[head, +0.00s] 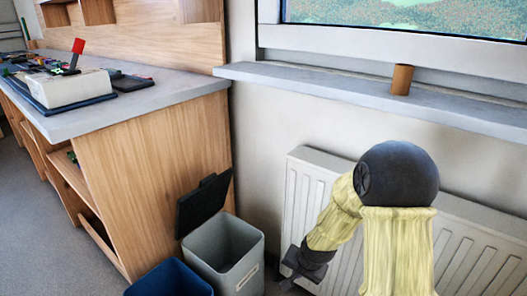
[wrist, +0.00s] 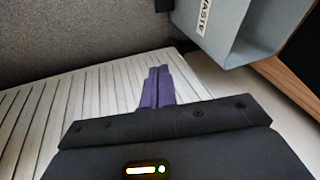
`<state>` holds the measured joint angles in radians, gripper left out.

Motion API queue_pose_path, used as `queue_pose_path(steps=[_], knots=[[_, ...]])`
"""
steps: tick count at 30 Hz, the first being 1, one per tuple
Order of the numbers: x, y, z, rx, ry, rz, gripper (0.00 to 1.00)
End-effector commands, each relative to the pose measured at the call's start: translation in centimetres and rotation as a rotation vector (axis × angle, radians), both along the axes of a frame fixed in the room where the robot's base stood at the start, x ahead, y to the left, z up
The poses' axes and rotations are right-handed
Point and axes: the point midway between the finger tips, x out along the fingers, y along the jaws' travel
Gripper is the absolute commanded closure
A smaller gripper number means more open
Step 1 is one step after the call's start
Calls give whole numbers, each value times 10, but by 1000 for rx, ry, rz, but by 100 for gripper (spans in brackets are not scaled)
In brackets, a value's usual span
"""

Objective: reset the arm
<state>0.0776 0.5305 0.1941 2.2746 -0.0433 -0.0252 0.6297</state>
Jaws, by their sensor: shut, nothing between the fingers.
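My gripper (wrist: 157,88) shows in the wrist view as two purple fingers pressed together, with nothing between them. In the head view my arm, in a yellow sleeve with a dark joint, hangs in front of the radiator. My gripper's dark end (head: 305,264) points down and left there, and its fingers are hard to make out.
A white radiator (head: 300,190) is close to my arm. A grey bin (head: 225,255) with its dark lid (head: 203,203) raised and a blue bin (head: 168,280) stand to the left. A wooden counter (head: 150,170) bears several items. A brown cylinder (head: 402,79) stands on the windowsill (head: 350,92).

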Motion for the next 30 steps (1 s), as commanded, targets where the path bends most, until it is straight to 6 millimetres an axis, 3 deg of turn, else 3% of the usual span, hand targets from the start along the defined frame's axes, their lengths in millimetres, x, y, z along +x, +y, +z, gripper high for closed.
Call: queue_pose_path(steps=[1,9,22,30], knots=[[-11,-6,28,-36,0,43,100],[-77,-34,114,-189,42,268,100],[-155,-56,182,-275,93,485,100],[-151,-55,222,-274,95,479,100]])
